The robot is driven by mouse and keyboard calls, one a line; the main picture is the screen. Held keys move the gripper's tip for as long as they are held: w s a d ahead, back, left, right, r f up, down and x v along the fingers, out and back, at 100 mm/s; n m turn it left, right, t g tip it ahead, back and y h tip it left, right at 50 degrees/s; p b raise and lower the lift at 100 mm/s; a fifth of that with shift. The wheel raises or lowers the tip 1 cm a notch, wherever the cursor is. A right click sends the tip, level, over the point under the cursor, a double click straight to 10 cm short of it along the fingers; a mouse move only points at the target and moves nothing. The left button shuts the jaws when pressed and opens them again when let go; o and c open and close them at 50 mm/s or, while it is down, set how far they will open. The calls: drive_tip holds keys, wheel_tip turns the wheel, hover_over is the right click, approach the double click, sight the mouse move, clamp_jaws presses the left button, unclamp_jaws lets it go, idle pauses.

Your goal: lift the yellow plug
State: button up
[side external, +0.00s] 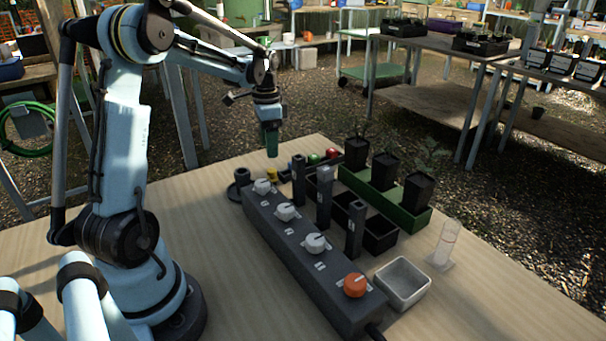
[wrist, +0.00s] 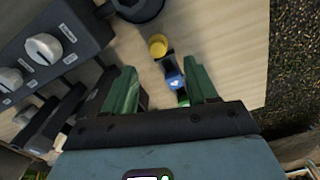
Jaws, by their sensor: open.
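The yellow plug (side external: 271,173) is small and sits low at the far end of the wooden table, beside the grey knob box. In the wrist view the yellow plug (wrist: 158,46) shows as a round yellow top with dark material beside it, just beyond the fingertips. My gripper (side external: 271,153) is above the table near the plug, pointing down. In the wrist view its green fingers (wrist: 161,70) are apart with nothing held between them. A blue plug (wrist: 174,80) lies nearer, between the fingers in the picture.
Green (side external: 314,158) and red plugs (side external: 331,153) sit right of the yellow one. The knob box (side external: 330,285), dark upright posts (side external: 355,228) and a black ring (side external: 238,184) stand close by. A green planter (side external: 408,222), white tray (side external: 420,290) and clear cylinder (side external: 446,240) are farther right.

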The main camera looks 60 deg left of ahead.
sight(272, 170)
drive_tip(key=f, duration=0.9)
drive_tip(key=shift+d, duration=0.2)
clamp_jaws()
drive_tip(key=shift+r, duration=0.15)
